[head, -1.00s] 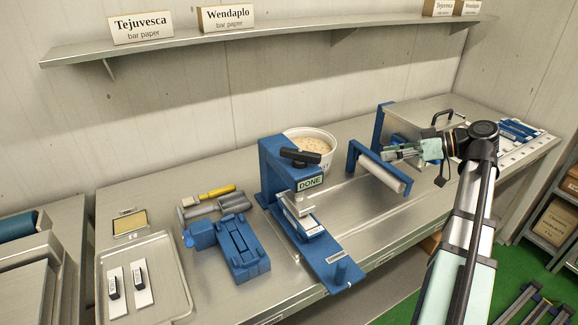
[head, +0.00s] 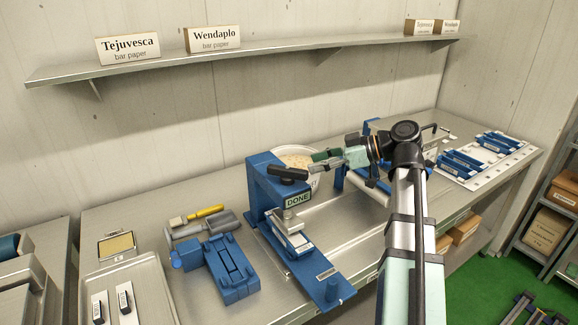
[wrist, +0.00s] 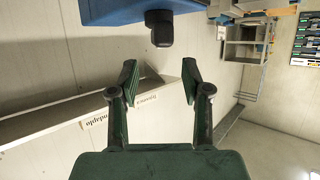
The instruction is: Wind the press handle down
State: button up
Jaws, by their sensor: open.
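The blue press (head: 262,192) stands on the steel bench, with a "DONE" label (head: 297,199) on its front. Its black handle (head: 288,173) sits on top, lying crosswise. A mould with a white top (head: 293,241) is under the press plate; whether the plate touches it I cannot tell. My gripper (head: 315,163) is open and empty, just right of the handle and at about its height. In the wrist view my gripper (wrist: 160,82) shows two dark green fingers spread apart. A dark knob-like end (wrist: 159,28), seemingly the press handle, lies beyond the fingertips, below a blue part.
A white tub (head: 298,156) stands behind the press. A roller on a blue frame (head: 368,188) is to its right, under my arm. A blue fixture (head: 222,268), a yellow-handled brush (head: 196,215) and a tray (head: 150,270) are to its left. A shelf (head: 250,55) runs above.

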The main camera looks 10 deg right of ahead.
aim_at(292, 168)
jog(key=p+x, duration=0.1)
jog(key=x, duration=0.7)
jog(key=shift+w+a+p, duration=0.15)
jog(key=shift+a+p, duration=0.15)
jog(key=shift+p, duration=0.1)
